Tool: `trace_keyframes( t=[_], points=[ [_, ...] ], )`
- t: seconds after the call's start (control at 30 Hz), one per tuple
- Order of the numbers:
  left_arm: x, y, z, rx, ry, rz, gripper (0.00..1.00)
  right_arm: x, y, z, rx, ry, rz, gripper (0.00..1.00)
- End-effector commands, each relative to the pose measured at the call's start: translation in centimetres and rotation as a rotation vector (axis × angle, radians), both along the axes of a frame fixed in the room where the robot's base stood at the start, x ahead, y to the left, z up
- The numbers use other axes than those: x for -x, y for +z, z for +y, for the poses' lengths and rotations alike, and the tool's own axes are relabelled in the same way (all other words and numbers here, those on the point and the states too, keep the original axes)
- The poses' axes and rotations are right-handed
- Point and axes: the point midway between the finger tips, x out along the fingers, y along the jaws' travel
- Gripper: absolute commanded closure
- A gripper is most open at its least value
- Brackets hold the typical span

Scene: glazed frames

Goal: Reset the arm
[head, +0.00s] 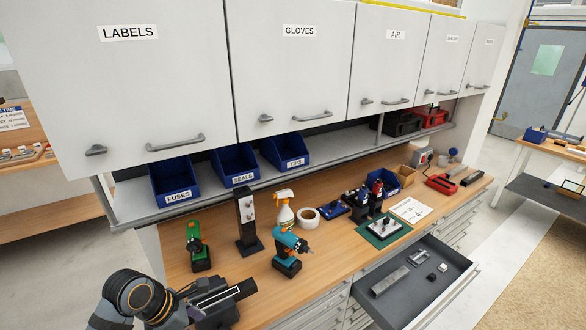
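My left arm comes in at the bottom left, and its dark gripper (222,302) is over the front left part of the wooden workbench (235,272). The gripper is seen from above and behind, so I cannot tell whether its fingers are open or shut. I see no object held in it. The green tool (198,248) and the teal drill (289,250) stand on the bench beyond it, apart from it. My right gripper is not in view.
Blue bins (235,165) sit on a shelf below closed white cabinets (290,65). A black stand (246,225), a spray bottle (284,213) and a tape roll (308,217) stand on the bench. A grey drawer (415,305) is pulled open at the right, holding several small parts.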

Motion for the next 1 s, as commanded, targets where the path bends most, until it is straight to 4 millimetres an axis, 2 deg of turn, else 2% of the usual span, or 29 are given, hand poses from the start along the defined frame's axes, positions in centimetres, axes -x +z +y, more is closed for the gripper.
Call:
trace_keyframes(
  t=[0.1,0.3,0.43,0.57,0.67,0.8,1.0],
  points=[
    [0.4,-0.6,-0.2,-0.034,-0.090,-0.040,0.36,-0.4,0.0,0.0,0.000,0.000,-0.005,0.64],
    [1.3,-1.7,-0.4,-0.107,-0.281,-0.117,0.36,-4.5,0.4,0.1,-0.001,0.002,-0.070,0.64],
    [2.1,-2.4,-0.5,-0.174,-0.443,-0.179,0.36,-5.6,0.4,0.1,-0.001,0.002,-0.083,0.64],
    [3.1,-3.3,-0.5,-0.262,-0.648,-0.247,0.36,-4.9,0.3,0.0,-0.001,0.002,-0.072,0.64],
    [4.2,-4.1,-0.5,-0.350,-0.855,-0.305,0.36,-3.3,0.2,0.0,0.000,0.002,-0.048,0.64],
    [6.2,-5.0,0.0,-0.513,-1.231,-0.375,0.36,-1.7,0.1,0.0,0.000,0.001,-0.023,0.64],
    [8.6,-5.5,1.2,-0.694,-1.689,-0.394,0.36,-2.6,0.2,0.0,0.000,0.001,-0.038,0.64]
  ],
)
